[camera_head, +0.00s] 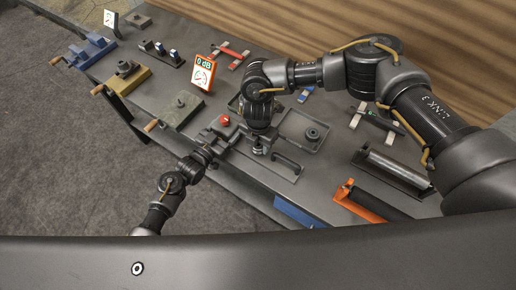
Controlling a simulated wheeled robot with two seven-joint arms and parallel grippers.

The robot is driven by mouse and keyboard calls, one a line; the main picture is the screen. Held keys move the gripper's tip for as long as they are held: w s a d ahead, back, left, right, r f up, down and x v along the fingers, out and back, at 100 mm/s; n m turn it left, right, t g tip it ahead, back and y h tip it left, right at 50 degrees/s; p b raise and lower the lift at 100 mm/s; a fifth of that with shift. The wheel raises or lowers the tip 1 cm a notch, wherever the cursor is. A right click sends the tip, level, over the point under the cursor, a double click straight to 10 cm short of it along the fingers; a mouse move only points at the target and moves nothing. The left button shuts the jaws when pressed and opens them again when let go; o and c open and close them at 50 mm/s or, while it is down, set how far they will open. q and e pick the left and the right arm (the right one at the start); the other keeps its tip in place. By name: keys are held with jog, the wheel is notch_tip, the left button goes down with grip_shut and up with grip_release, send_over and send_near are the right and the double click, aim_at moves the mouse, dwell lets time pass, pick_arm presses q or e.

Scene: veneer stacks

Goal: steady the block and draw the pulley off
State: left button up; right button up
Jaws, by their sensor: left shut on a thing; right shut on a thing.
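My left gripper (229,134), on the slim arm from the lower left, is shut at a dark grey block (214,136) at the bench's front edge. My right gripper (258,147) points down from the upper right, just right of the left gripper. It is shut on a small dark part, probably the pulley, which its fingers mostly hide. I cannot tell whether that part is still on the block. A dark round pulley-like piece (312,134) lies in a shallow grey tray (290,116) to the right.
A red knob (224,120) sits just behind the grippers. A meter reading 0 dB (203,72) stands behind. A plate with a spindle (180,107), a yellow block (128,79) and a blue vise (88,50) are left.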

jog(key=shift+r, duration=1.65)
jog(key=shift+r, duration=0.1)
jog(key=shift+r, duration=1.9)
pick_arm(q)
jog(key=o, duration=1)
jog(key=shift+s, duration=0.1)
jog(key=p+v, duration=0.1)
jog(key=v, duration=1.8)
jog(key=shift+p, duration=0.35)
pick_arm(e)
jog(key=shift+r, duration=0.85)
